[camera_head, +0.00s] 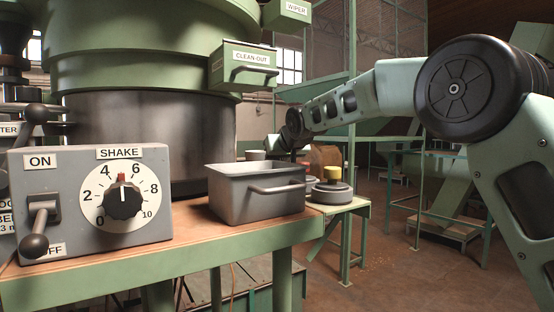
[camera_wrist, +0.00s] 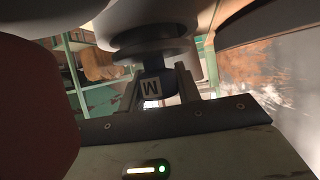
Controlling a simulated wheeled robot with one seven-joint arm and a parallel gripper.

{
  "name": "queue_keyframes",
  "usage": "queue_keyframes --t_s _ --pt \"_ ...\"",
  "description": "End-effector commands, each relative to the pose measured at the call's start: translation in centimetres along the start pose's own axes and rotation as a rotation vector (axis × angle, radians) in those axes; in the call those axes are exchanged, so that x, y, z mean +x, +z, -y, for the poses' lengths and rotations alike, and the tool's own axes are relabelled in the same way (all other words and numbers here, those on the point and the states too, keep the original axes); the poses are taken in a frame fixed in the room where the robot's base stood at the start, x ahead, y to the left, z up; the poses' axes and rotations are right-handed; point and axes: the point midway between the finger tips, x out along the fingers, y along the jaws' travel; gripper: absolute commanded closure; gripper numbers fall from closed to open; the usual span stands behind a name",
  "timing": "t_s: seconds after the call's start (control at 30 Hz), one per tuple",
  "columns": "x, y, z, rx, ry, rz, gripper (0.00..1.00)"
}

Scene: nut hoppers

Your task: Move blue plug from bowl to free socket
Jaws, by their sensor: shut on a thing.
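My gripper (camera_head: 291,152) is at the end of my outstretched arm, low behind the grey metal bin. The bin partly hides it in the head view. In the wrist view its two fingers (camera_wrist: 160,92) are shut on a dark blue plug (camera_wrist: 168,84) with a light label. A dark flanged part adjoins the plug above it in the picture. A small grey bowl (camera_head: 256,154) shows behind the bin. A yellow plug (camera_head: 333,174) stands on a round grey base (camera_head: 331,193) right of the bin. A red knob-like top shows beside it. A free socket cannot be made out.
The grey bin (camera_head: 255,195) with a front handle stands on the bench (camera_head: 190,228). A control box (camera_head: 90,200) with dial and lever is at left. The large hopper (camera_head: 140,130) and its clean-out box (camera_head: 243,66) rise behind. Large grey shapes crowd the wrist view's top.

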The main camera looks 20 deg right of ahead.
Motion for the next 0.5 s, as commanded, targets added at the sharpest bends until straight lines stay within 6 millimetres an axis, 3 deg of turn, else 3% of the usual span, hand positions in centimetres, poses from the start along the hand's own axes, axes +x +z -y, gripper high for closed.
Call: queue_keyframes --t_s 0.5 --pt "0.04 0.06 0.00 0.000 0.000 -0.001 0.95"
